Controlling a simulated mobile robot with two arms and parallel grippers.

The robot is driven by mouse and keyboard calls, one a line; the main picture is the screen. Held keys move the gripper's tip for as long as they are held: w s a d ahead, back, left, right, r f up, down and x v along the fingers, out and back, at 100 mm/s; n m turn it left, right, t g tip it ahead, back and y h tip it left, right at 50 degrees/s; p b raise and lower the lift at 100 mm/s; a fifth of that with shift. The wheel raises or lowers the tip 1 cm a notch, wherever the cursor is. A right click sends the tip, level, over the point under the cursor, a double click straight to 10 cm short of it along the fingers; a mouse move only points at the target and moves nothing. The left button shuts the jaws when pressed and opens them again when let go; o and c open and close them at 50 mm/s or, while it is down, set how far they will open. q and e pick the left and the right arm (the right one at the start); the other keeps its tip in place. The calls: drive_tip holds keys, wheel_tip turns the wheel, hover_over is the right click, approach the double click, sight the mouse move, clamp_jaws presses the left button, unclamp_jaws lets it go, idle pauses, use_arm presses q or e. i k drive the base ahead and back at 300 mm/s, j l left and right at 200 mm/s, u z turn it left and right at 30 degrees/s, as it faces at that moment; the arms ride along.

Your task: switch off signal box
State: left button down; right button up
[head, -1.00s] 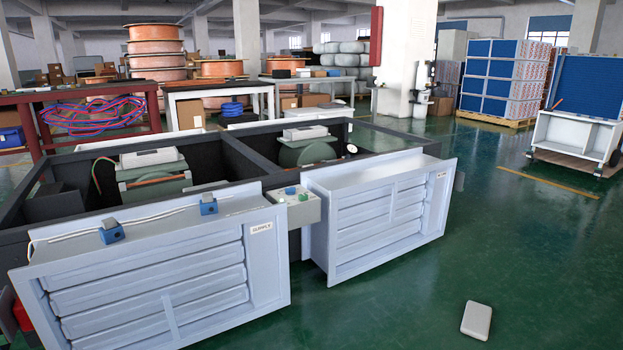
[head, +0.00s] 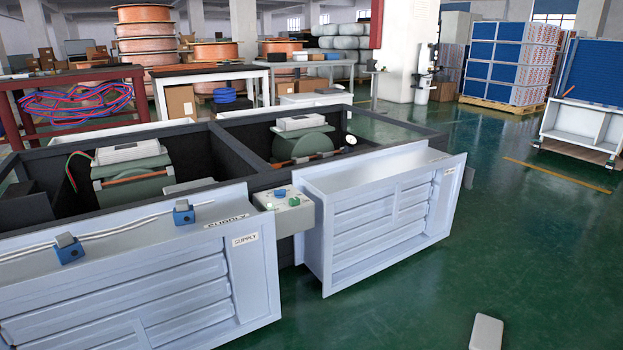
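The signal box (head: 284,199) is a small grey box mounted between the two louvred damper units, at the front edge of the dark frame. The right damper (head: 385,215) stands beside the box. Neither of my grippers shows in the head view.
The dark frame (head: 375,128) behind the dampers holds green motor-like units (head: 305,145). A pale flat object (head: 486,332) lies on the green floor at the lower right. The floor right of the dampers is open. A white cart (head: 580,130) stands at the far right.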

sight(295, 201)
drive_tip(key=i+l, duration=0.15)
drive_tip(key=i, duration=0.6)
drive_tip(key=i+l, duration=0.15)
drive_tip(key=i, duration=0.6)
drive_tip(key=i+l+z, duration=0.1)
drive_tip(key=i, duration=0.65)
